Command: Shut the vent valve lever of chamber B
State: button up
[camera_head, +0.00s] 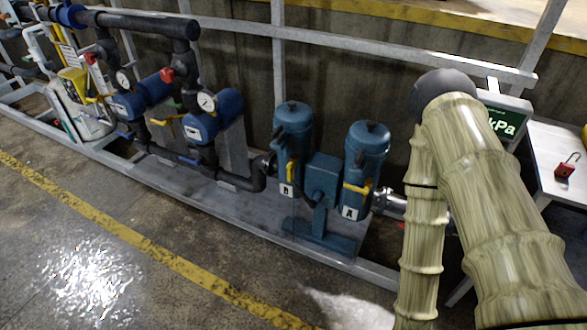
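Chamber B (293,138) is a blue upright canister with a domed cap and a white label marked B (286,190). Its yellow lever (291,171) sits low on the front and appears roughly upright. Chamber A (368,150) is a matching canister to its right, with a white A label. Its yellow lever (357,187) lies closer to level. A blue box on a stand sits between the two canisters. My arm, in a pale ribbed sleeve, fills the right foreground. My gripper is not in view.
Blue pumps with gauges and dark pipes (233,183) stand left of chamber B. A grey frame rail (330,42) runs behind the canisters. A kPa display (507,118) and a white table (548,150) with a red padlock (565,169) are at right. The front-left floor is open.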

aim_at(290, 166)
jog(key=u, duration=2.55)
jog(key=k, duration=0.55)
jog(key=z, duration=1.1)
